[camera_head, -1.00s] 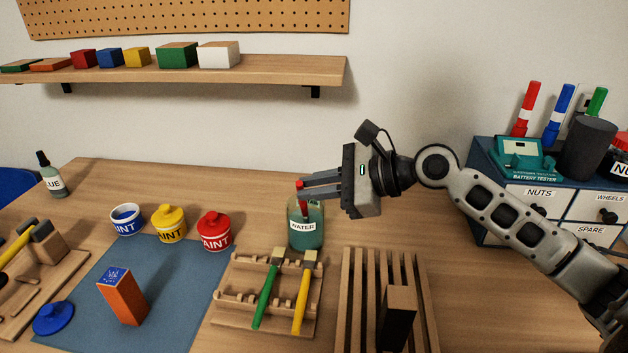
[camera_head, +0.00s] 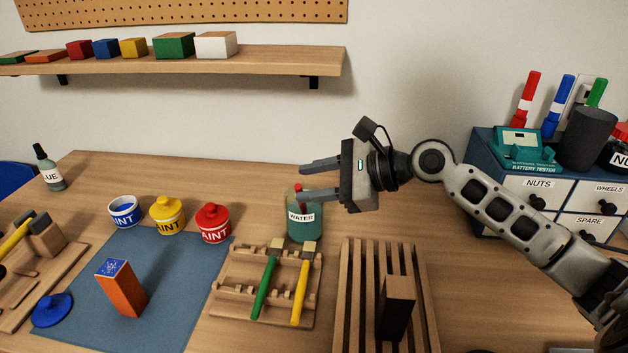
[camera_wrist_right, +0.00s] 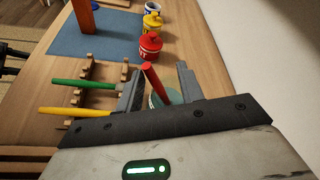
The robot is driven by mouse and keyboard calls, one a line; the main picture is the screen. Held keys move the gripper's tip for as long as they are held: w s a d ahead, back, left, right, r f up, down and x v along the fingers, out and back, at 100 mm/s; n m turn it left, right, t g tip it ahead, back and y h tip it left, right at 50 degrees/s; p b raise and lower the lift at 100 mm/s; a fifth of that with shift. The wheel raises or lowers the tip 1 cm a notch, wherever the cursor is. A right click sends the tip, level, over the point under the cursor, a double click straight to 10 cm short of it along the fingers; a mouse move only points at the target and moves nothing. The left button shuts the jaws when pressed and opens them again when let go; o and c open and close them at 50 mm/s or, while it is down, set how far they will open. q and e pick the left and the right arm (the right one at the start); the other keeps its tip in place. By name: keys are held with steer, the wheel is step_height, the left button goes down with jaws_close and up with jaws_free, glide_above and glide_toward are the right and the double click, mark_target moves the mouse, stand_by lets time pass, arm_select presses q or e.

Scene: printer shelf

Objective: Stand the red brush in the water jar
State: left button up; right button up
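The red brush (camera_head: 298,188) stands in the water jar (camera_head: 304,229), a greenish glass labelled WATER. Its red handle (camera_wrist_right: 154,82) rises above the jar rim in the right wrist view, slightly tilted. My right gripper (camera_head: 320,180) is open above the jar, its fingers spread on either side of the handle. In the right wrist view the fingers (camera_wrist_right: 160,86) are apart, with gaps beside the handle. The brush's lower end is hidden in the jar. A dark part at that view's left edge may be my left gripper, too cut off to judge.
A wooden rack (camera_head: 223,309) holds a green brush (camera_head: 265,285) and a yellow brush (camera_head: 302,288) in front of the jar. A slatted stand (camera_head: 427,300) is to its right. Paint pots, including a red one (camera_head: 214,224), are to its left. A drawer unit (camera_head: 487,180) stands right.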

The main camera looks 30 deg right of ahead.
stand_by(0.5)
steer(key=s+d+r+p, duration=0.3)
steer(key=p, duration=0.2)
steer(key=shift+s+d+r, duration=0.15)
steer(key=shift+s+r, duration=0.05)
steer(key=shift+r, duration=0.2)
stand_by(0.4)
step_height(320, 180, up, 8)
steer(key=s+d+p, duration=0.1)
steer(key=s+d, duration=0.1)
steer(key=shift+s+d+r+p, duration=0.2)
steer(key=shift+s+d+p, duration=0.1)
steer(key=shift+p, duration=0.1)
stand_by(0.3)
stand_by(0.4)
